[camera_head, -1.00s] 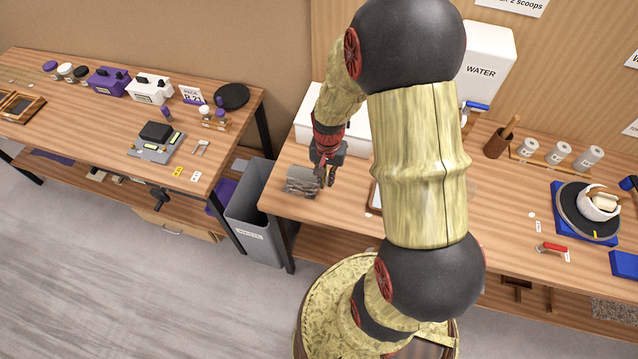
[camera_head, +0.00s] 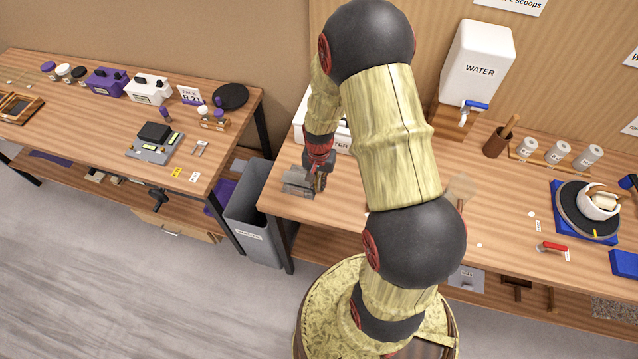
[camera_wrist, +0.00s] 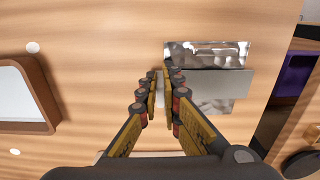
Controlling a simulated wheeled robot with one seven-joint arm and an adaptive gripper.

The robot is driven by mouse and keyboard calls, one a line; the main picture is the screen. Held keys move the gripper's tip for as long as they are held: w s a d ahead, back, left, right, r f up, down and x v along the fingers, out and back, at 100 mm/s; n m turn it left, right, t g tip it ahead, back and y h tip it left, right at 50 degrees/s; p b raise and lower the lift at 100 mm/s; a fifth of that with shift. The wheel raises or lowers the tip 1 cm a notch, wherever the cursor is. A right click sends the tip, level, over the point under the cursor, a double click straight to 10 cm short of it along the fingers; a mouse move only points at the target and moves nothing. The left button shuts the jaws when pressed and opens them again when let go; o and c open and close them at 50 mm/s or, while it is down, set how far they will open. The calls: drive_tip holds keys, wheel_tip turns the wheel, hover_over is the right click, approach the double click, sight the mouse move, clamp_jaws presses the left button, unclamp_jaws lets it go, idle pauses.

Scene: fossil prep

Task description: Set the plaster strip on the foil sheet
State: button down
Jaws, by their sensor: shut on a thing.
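The foil sheet (camera_wrist: 207,54) is crinkled and shiny. It lies at the left end of the workbench and also shows in the head view (camera_head: 292,190). A flat matte grey piece (camera_wrist: 222,83) crosses over it; I cannot tell what it is. My gripper (camera_wrist: 160,78) is over the foil's left edge in the wrist view, its fingers close together. It is shut on a pale thing that barely shows between the fingertips, possibly the plaster strip; the fingers hide most of it. In the head view my gripper (camera_head: 318,182) is just right of the foil.
A wood-framed tray (camera_wrist: 42,95) lies left in the wrist view. A grey waste bin (camera_head: 252,225) stands beside the bench's left end. A white box (camera_head: 310,118) is behind my gripper. The water tank (camera_head: 480,62) stands at the back. Bare bench lies between tray and foil.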

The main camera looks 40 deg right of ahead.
drive_tip(key=c, duration=2)
unclamp_jaws()
drive_tip(key=shift+f, duration=0.15)
drive_tip(key=s+a+r+n+t, duration=0.1)
drive_tip(key=a+r+n, duration=0.15)
drive_tip(key=r, duration=1.05)
drive_tip(key=s+a+r+n+t, duration=0.1)
drive_tip(key=a+r, duration=0.3)
drive_tip(key=r, duration=1)
drive_tip(key=s+a+r+n+t, duration=0.3)
drive_tip(key=s+a+r+n, duration=0.3)
drive_tip(key=s+r, duration=0.6)
drive_tip(key=a+p, duration=0.1)
drive_tip(key=a, duration=0.1)
drive_tip(key=shift+s+a+n+t, duration=0.25)
drive_tip(key=shift+a+n+t, duration=0.05)
drive_tip(key=shift+n, duration=0.05)
